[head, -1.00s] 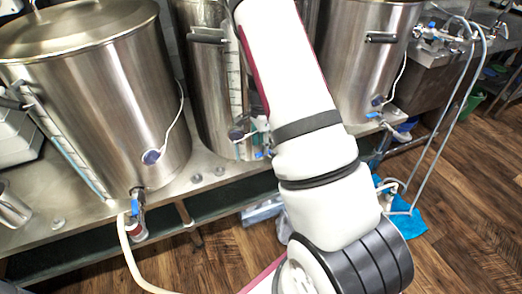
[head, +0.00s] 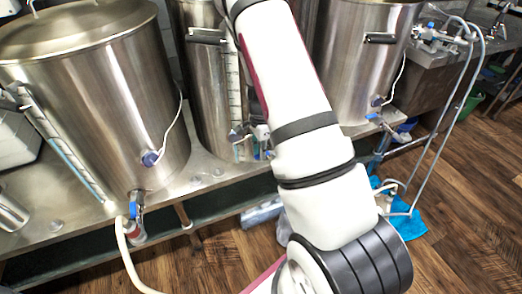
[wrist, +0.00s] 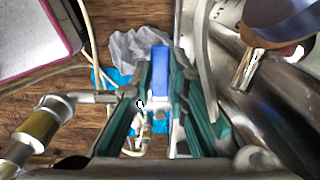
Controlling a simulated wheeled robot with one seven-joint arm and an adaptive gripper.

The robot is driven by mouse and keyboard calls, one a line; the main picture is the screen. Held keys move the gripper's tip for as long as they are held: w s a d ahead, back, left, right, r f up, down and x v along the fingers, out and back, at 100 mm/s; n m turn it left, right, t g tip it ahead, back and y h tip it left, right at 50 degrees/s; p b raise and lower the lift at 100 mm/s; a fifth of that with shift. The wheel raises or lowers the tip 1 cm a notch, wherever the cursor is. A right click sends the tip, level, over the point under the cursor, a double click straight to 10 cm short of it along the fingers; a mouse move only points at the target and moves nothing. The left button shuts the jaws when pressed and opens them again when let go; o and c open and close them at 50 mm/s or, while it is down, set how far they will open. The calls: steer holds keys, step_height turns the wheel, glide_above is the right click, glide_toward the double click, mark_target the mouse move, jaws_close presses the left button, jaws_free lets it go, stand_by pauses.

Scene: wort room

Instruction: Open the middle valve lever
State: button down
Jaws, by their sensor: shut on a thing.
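The middle kettle (head: 207,85) is a tall steel pot with a sight gauge, partly behind my arm. Its valve is low on the front, with only a bit of blue showing beside my arm. In the wrist view, the blue valve lever (wrist: 160,72) stands between the two teal-padded fingers of my gripper (wrist: 161,82). The gripper is shut on the lever. In the head view my arm hides most of the gripper and the valve body.
The left kettle (head: 95,100) has its own blue lever (head: 136,205) and a hose. The right kettle (head: 360,60) has another blue lever (head: 373,116). All stand on a steel bench (head: 215,175). A blue cloth (head: 408,225) lies on the wooden floor.

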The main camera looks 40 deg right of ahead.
steer(key=shift+s, duration=0.1)
steer(key=shift+s+d+n+p, duration=0.25)
steer(key=shift+s+d+n, duration=0.85)
steer(key=shift+n, duration=1.9)
steer(key=shift+s+d+n+p, duration=0.2)
steer(key=shift+s+d+n, duration=0.25)
steer(key=shift+s+n, duration=1.9)
steer(key=shift+s+d+n+p, duration=0.25)
steer(key=shift+s+d+n, duration=0.5)
steer(key=shift+n, duration=2.9)
steer(key=shift+w+d, duration=0.1)
steer(key=c, duration=1.6)
jaws_free()
steer(key=shift+o, duration=0.2)
step_height(320, 180, up, 12)
